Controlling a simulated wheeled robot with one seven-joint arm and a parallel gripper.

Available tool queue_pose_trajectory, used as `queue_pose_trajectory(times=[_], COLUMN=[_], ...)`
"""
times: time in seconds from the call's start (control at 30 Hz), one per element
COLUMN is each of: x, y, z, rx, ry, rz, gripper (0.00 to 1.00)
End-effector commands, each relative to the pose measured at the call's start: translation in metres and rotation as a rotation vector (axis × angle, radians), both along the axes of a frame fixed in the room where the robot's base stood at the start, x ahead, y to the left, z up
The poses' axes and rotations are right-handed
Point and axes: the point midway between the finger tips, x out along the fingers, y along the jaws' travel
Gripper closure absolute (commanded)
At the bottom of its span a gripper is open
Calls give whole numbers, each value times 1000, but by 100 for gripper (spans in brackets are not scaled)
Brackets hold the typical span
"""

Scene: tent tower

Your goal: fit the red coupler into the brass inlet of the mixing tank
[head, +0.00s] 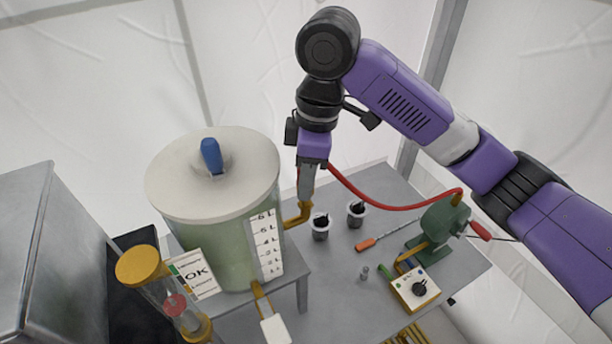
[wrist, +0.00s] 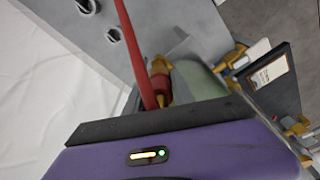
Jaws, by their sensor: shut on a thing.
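The mixing tank (head: 225,245) is pale green, with a white lid and a blue knob, at the left in the head view. Its brass inlet (head: 298,217) is an elbow on the tank's right side, opening upward. My gripper (head: 307,192) points down directly above the inlet, shut on the red coupler. In the head view the fingers hide the coupler. In the wrist view the red coupler (wrist: 160,86) shows beyond the gripper's edge, close to brass-coloured metal and the tank's side (wrist: 197,82). I cannot tell whether it is seated or only touching.
A red hose (head: 385,207) runs from my gripper to a green pump (head: 441,222). A brass-capped sight tube (head: 140,266) stands front left.

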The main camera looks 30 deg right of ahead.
Motion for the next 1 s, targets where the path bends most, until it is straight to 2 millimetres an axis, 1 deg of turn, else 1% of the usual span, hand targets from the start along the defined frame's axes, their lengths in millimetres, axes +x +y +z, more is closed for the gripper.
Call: queue_pose_trajectory(times=[0.53,1.0], x=[0,0], y=[0,0], z=[0,-10], rx=[0,0], ry=[0,0], rz=[0,0], gripper=[100,100])
